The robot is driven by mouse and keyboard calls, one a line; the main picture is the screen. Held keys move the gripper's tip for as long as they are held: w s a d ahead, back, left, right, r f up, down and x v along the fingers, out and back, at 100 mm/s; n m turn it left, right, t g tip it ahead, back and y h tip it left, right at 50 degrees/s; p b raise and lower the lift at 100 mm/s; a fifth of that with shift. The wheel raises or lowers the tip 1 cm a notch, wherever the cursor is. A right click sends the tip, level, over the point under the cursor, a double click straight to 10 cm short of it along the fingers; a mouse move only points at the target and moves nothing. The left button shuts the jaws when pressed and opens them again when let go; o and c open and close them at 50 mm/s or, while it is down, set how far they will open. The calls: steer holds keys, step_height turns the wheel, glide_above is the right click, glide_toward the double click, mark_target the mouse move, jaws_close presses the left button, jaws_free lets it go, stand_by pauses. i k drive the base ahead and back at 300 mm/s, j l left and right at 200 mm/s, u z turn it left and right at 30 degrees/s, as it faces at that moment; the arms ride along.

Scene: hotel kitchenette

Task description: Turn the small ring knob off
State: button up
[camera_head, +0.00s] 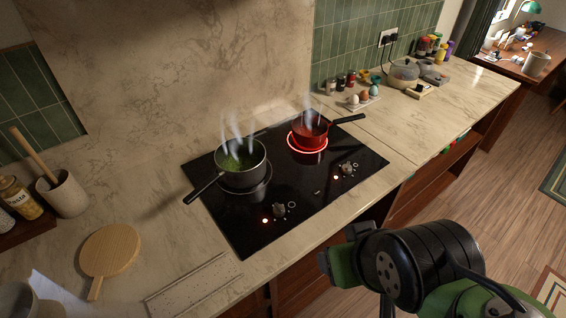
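The black glass hob (290,187) is set in the counter and carries two knobs along its front. The left knob (279,210) has a lit red-orange light beside it, and so has the right knob (347,168). A red pan (309,131) steams on the right ring (308,150), which glows red and looks the smaller. A dark pot (240,172) with green contents steams on the left ring (246,192), which shows no clear glow. My gripper (337,256) is in front of the counter edge, apart from both knobs. Its fingers are too unclear to tell open from shut.
The pot handle (203,188) points front left; the pan handle (348,118) points right. A wooden board (110,249) lies at left. Eggs on a tray (358,104) and jars stand behind right. The counter (438,115) right of the hob has free room.

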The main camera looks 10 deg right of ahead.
mark_target(347, 169)
steer(key=i+l+u, duration=0.25)
steer(key=l, duration=0.4)
steer(key=l+u, duration=0.3)
steer(key=l, duration=0.35)
steer(key=i+l+u, duration=0.1)
steer(key=l+u, duration=0.15)
steer(key=l, duration=0.45)
